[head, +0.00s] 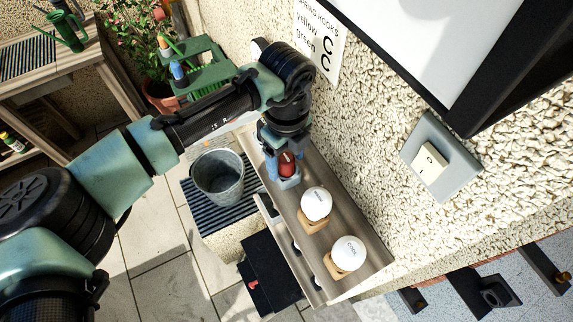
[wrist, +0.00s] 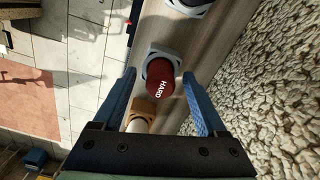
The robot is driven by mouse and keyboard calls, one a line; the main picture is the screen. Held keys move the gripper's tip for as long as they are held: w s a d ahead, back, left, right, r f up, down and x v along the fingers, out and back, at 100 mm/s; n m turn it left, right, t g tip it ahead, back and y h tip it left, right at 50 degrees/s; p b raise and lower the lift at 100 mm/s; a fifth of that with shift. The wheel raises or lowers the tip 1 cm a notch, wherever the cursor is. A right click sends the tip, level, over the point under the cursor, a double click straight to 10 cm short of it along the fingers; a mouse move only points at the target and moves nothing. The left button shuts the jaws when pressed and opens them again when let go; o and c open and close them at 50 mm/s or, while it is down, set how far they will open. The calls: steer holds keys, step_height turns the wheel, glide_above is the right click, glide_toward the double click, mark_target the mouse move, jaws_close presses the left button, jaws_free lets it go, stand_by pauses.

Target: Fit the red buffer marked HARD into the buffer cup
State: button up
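The red buffer (wrist: 162,82) marked HARD sits on a pale grey base on the wooden shelf in the wrist view. It also shows in the head view (head: 287,163), partly hidden by my gripper. My gripper (wrist: 163,88) is open, with one blue finger on each side of the buffer and a visible gap on both sides. I cannot tell how deep the fingertips reach. A black bracket with a ring-like part (head: 495,292) stands at the lower right of the head view; I cannot tell whether it is the buffer cup.
A metal bucket (head: 218,175) stands left of the shelf.

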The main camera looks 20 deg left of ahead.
mark_target(286, 159)
jaws_close()
steer(key=shift+r+p, duration=1.7)
steer(key=shift+r, duration=0.35)
steer(key=shift+s+f, duration=0.1)
